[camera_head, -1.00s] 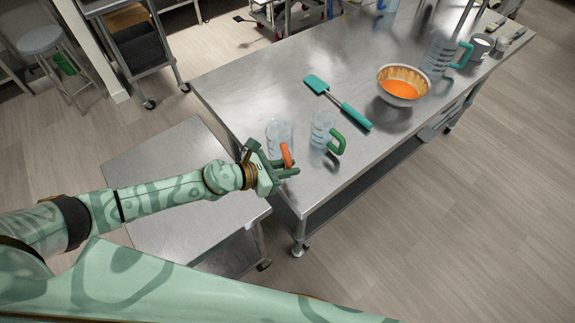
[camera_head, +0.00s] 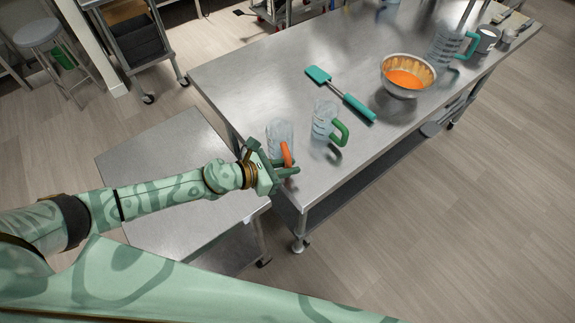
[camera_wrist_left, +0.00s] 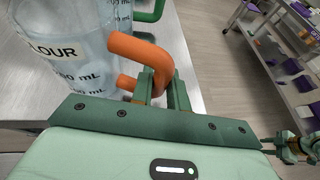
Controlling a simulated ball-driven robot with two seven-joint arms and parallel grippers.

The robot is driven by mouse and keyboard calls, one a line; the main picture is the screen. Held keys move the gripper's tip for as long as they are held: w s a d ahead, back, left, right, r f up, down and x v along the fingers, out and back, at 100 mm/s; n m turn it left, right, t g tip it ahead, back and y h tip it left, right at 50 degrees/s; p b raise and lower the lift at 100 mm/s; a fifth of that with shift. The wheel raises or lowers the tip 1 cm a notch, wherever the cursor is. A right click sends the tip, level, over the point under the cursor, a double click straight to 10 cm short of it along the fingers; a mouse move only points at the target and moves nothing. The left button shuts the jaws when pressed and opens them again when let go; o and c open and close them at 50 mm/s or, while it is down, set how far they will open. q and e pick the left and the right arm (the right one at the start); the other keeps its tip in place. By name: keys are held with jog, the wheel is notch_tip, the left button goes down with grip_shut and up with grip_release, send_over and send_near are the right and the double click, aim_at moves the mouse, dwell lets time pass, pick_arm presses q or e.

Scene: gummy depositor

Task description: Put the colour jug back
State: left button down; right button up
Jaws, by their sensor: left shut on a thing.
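The colour jug (camera_head: 279,133) is a clear measuring jug with an orange handle. It stands upright at the near left corner of the steel table. In the left wrist view the jug (camera_wrist_left: 75,50) shows part of its label, reading "LOUR", and mL marks. My left gripper (camera_head: 287,171) is shut on the orange handle, with the fingers around its outer part (camera_wrist_left: 158,60). I cannot tell whether the jug's base touches the table; the gripper body hides it in the wrist view. A green part at the right edge of the wrist view looks like my right gripper (camera_wrist_left: 292,147); its fingers are unclear.
A clear jug with a green handle (camera_head: 323,119) stands close to the right. Beyond are a teal spatula (camera_head: 343,97), a steel bowl with orange liquid (camera_head: 407,89) and a large teal-handled jug (camera_head: 444,47). A lower steel table (camera_head: 150,150) stands left. The main table's far left is clear.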

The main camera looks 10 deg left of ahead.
pick_arm(q)
jog(key=shift+f+b, duration=0.3)
jog(key=shift+f, duration=0.1)
jog(key=c, duration=1.3)
grip_release()
jog(key=shift+b+v, duration=1.45)
jog(key=shift+v, duration=6.7)
jog(key=shift+s, duration=0.1)
